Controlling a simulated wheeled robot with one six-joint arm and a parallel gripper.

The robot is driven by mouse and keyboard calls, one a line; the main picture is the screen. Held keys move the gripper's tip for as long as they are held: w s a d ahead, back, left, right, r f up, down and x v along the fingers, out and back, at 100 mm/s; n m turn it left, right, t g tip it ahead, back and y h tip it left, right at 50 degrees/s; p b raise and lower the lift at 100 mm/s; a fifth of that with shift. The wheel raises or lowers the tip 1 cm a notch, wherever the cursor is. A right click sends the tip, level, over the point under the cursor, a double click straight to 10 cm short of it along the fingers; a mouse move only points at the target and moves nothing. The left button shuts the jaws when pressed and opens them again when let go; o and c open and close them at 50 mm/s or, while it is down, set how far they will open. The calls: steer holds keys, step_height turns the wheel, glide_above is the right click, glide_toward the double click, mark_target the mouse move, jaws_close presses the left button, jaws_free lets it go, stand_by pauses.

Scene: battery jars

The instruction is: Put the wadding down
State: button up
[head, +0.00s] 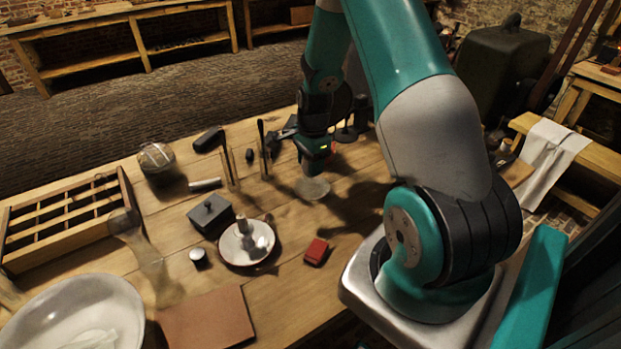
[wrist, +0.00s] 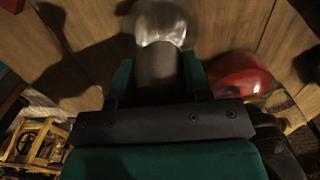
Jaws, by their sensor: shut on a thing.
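In the head view my gripper (head: 314,160) hangs over the middle of the table, above a pale, glassy round thing (head: 312,188). The wadding cannot be made out in that view.
A red block (head: 316,251) and a white saucer (head: 238,255) lie on the wooden table (head: 275,300) in front. Upright glass (head: 229,170) stands left of my gripper. A dark box (head: 210,215), a divided wooden rack (head: 60,232) and a white basin (head: 75,315) stand further left.

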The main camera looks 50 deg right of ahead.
mark_target(310, 189)
steer(key=shift+f, duration=2.95)
steer(key=shift+f, duration=0.15)
steer(key=o, duration=1)
steer(key=shift+o, duration=0.2)
